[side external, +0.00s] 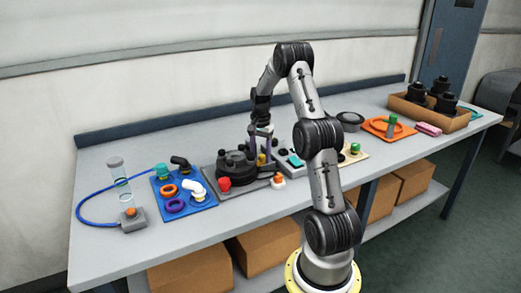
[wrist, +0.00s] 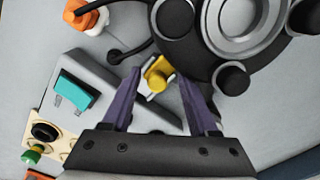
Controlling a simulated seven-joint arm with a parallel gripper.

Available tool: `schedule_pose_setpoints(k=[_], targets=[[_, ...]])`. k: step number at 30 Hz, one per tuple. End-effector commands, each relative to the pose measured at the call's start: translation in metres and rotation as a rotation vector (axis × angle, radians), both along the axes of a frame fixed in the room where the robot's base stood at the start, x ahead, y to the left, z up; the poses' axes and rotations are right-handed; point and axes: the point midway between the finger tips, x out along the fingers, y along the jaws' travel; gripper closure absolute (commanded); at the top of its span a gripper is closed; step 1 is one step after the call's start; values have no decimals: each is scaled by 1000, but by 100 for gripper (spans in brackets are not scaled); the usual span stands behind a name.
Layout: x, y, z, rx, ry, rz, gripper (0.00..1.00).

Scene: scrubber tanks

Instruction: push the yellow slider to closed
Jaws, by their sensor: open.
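The yellow slider (wrist: 158,74) is a small knob on a light mount beside a large black round fixture in the wrist view. It also shows as a small yellow spot in the side view (side external: 261,159), partly hidden by my gripper. My gripper (wrist: 159,78) points down with its two purple fingers apart. The yellow slider appears between the fingertips, with visible gaps on both sides. Whether the fingers are level with it or above it, I cannot tell. The slider's track and end positions are not clearly visible.
The black round fixture (side external: 237,166) stands close by, with a red knob (side external: 225,184) in front. A grey box with a teal rocker switch (wrist: 75,91) is on the other side. An orange button (side external: 278,180) sits near the front. A blue tray (side external: 183,188) lies farther left.

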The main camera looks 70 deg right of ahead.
Motion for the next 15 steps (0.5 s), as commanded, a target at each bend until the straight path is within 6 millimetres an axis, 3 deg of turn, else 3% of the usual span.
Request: schedule_pose_setpoints(k=[5, 15], targets=[[0, -1, 18, -4, -2, 0, 40], [1, -1, 90, -6, -3, 0, 40]])
